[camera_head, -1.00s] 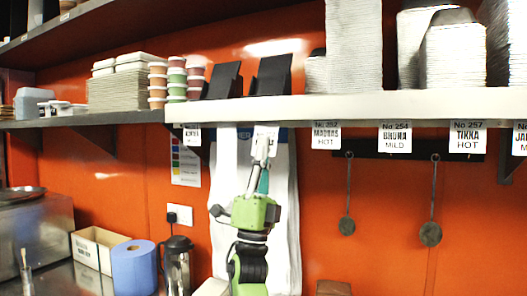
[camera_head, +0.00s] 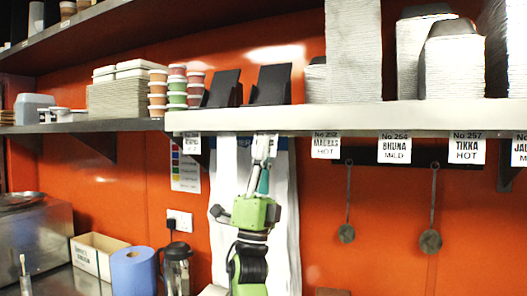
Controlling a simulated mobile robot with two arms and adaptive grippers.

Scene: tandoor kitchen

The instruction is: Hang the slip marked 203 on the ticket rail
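My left gripper (camera_head: 262,152) is raised below the front edge of the ticket rail (camera_head: 300,118), in front of white hanging bags. Its grey fingers are close together at the lower part of a small white slip (camera_head: 270,139) and appear shut on it. The slip's upper end is at the rail's lower edge; whether the rail holds it I cannot tell. Its marking is too small to read. Several printed slips hang along the rail: one at the left (camera_head: 192,144), Madras Hot (camera_head: 325,145), No 254 Bhuna Mild (camera_head: 394,148) and No 257 Tikka Hot (camera_head: 467,148). My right gripper is not in view.
Stacked tubs (camera_head: 177,88), black holders (camera_head: 270,84) and white container stacks (camera_head: 455,65) stand on the shelves. Two ladles (camera_head: 430,240) hang on the orange wall. A blue roll (camera_head: 134,270), a flask (camera_head: 177,268) and a box (camera_head: 95,255) are below left.

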